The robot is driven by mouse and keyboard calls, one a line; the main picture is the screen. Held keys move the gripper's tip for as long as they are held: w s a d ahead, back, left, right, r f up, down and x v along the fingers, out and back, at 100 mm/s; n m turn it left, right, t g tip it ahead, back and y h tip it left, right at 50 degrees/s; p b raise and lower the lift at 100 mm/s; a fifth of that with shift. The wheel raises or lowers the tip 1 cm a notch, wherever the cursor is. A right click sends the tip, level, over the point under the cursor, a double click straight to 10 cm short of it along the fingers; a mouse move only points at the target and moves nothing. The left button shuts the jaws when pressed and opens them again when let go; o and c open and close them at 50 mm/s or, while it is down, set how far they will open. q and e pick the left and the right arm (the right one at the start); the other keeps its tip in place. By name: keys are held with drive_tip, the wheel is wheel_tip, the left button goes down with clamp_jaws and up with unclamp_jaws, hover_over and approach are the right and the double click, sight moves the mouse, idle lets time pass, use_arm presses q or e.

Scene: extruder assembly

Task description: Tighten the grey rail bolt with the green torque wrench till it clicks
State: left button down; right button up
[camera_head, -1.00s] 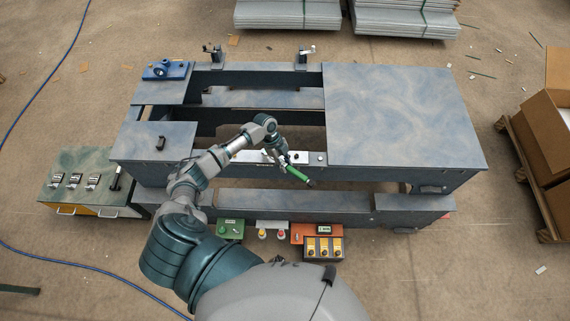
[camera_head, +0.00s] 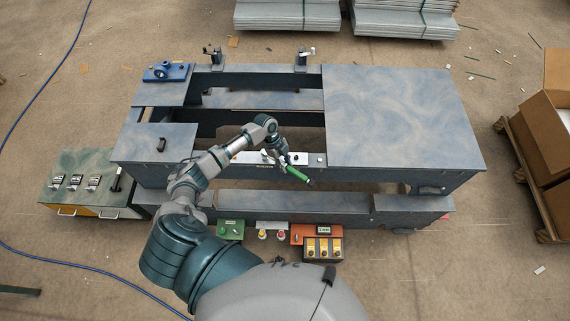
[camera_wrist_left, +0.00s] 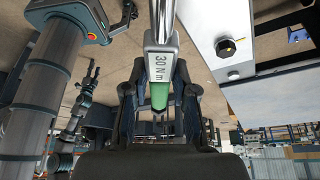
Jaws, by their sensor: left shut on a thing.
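The green torque wrench (camera_head: 298,174) is in my left gripper (camera_head: 284,160), at the front edge of the grey-blue machine frame. In the left wrist view, the two fingers of my left gripper (camera_wrist_left: 158,97) close around the wrench's green handle (camera_wrist_left: 159,96). Its grey collar reads "30 N m", and a shiny shaft runs up out of the picture. A pale rail strip (camera_head: 247,158) lies along the frame's front beam beside the gripper. The grey rail bolt cannot be made out, nor whether the wrench head sits on it. My right gripper is not in view.
A flat plate (camera_head: 400,115) covers the frame's right side. A blue fixture (camera_head: 166,70) stands at the back left. A side cabinet (camera_head: 85,175) is at the left, and small control boxes (camera_head: 323,247) are in front. A cardboard box (camera_head: 540,135) stands at the right.

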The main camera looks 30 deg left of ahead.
use_arm(q)
drive_tip(key=shift+w+a+r, duration=0.1)
drive_tip(key=shift+r, duration=0.15)
drive_tip(key=shift+r+p, duration=0.1)
drive_tip(key=shift+p, duration=0.25)
idle(0.4)
drive_tip(key=shift+r, duration=0.15)
drive_tip(key=shift+r+p, duration=0.3)
drive_tip(key=shift+p, duration=0.15)
drive_tip(key=shift+r, duration=0.1)
wheel_tip(320, 180, up, 5)
drive_tip(key=p, duration=0.4)
